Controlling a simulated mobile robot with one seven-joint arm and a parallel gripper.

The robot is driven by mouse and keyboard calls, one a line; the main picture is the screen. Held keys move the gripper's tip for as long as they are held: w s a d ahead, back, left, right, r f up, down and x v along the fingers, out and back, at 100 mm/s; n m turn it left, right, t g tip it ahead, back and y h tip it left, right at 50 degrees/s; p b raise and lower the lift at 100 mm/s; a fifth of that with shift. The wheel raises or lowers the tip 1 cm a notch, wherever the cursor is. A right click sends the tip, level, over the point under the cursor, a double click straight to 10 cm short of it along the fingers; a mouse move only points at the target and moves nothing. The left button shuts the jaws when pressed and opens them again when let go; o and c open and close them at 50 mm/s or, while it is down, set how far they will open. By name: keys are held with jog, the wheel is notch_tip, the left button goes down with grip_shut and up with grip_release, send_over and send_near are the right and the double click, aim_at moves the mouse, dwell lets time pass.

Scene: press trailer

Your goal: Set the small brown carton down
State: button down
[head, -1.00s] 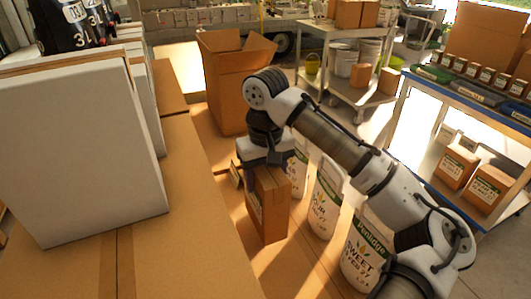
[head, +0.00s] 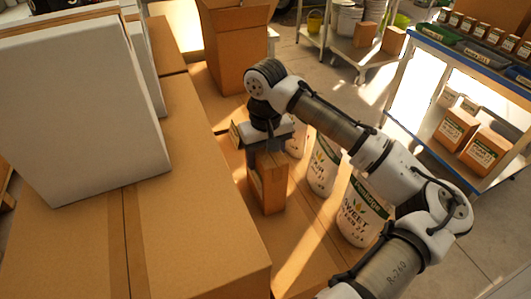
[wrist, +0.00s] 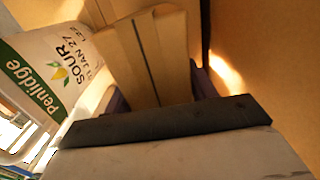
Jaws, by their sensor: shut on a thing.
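The small brown carton (head: 268,185) stands upright beneath my gripper (head: 268,148) in the head view, beside the large cardboard box on the left. My gripper points down and is shut on the carton's upper part. In the wrist view the carton (wrist: 145,60) fills the space between the dark fingers, its taped seam facing the camera. Its base is close to the cardboard surface (head: 310,235); I cannot tell whether it touches.
White labelled bags (head: 362,210) stand right of the carton, under my arm; one shows close in the wrist view (wrist: 60,70). An open cardboard box (head: 240,50) is behind. A large carton (head: 190,220) rises on the left. A shelf cart (head: 460,100) stands at right.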

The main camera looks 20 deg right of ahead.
jog(key=shift+c, duration=2.4)
grip_release()
notch_tip(320, 180, up, 12)
jog(key=b, duration=0.2)
jog(key=shift+r+b, duration=0.15)
jog(key=shift+b, duration=0.15)
